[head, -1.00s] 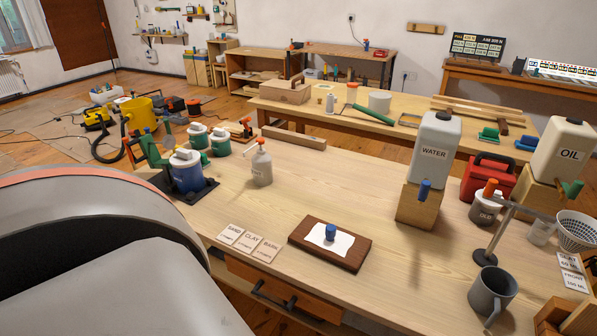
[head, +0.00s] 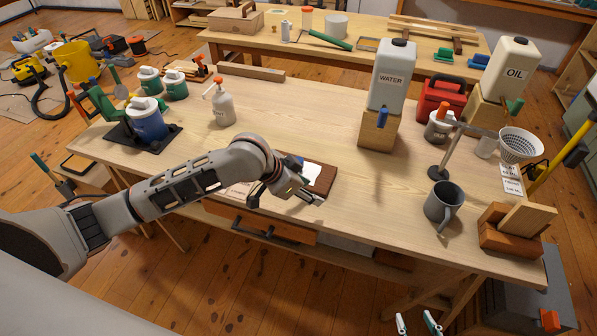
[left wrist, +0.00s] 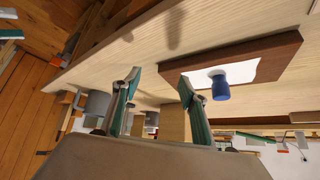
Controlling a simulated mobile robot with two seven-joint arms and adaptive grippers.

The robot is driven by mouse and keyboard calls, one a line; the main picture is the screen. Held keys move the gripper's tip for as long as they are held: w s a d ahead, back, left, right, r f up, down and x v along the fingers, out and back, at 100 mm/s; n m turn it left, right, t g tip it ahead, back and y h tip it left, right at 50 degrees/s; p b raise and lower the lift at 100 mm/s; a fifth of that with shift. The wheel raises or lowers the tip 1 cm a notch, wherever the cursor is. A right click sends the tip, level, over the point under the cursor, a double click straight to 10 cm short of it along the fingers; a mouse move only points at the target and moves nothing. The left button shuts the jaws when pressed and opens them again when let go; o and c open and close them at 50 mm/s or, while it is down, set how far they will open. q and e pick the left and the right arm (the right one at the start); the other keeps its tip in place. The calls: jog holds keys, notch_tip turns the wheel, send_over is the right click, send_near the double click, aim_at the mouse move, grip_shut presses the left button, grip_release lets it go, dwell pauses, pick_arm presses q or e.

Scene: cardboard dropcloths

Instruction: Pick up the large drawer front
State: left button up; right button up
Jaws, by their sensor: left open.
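A dark brown board (head: 328,182), apparently the large drawer front, lies flat on the near side of the workbench, with a white sheet (head: 312,173) on it. My left arm hides part of it. In the left wrist view the board (left wrist: 287,50) is at upper right, with a blue knob (left wrist: 220,86) over the white sheet. My left gripper (head: 284,196) is at the board's near left side. Its fingers are apart and empty in the left wrist view (left wrist: 160,78); contact with the board is unclear. My right gripper (head: 416,322) shows at the bottom edge, its two fingertips apart and empty, away from the bench.
Behind the board stand a water container (head: 392,78) on a wooden block and a spray bottle (head: 223,105). A grey mug (head: 443,203) and wooden blocks (head: 508,236) are to the right. A drawer (head: 262,225) is under the bench edge. The bench middle is clear.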

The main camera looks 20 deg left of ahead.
pick_arm(q)
jog(key=shift+w+a+r+n+g+y, duration=0.15)
jog(key=shift+w+a+r+n, duration=0.4)
jog(key=shift+w+a, duration=0.9)
jog(key=shift+w+a+r+n+g+y, duration=0.1)
jog(key=shift+w+a+r+n, duration=0.2)
jog(key=shift+w+a+n, duration=0.85)
jog(key=shift+w+a+r+n+g+y, duration=0.15)
jog(key=shift+w+a+r+n, duration=0.2)
jog(key=shift+w+a, duration=1.4)
jog(key=w+d+f, duration=0.1)
jog(key=w+d+f+b, duration=0.1)
jog(key=shift+d+f, duration=0.1)
jog(key=shift+f, duration=0.25)
jog(key=shift+w+d+f, duration=0.1)
jog(key=shift+w+f, duration=0.1)
jog(key=shift+f, duration=0.15)
grip_shut()
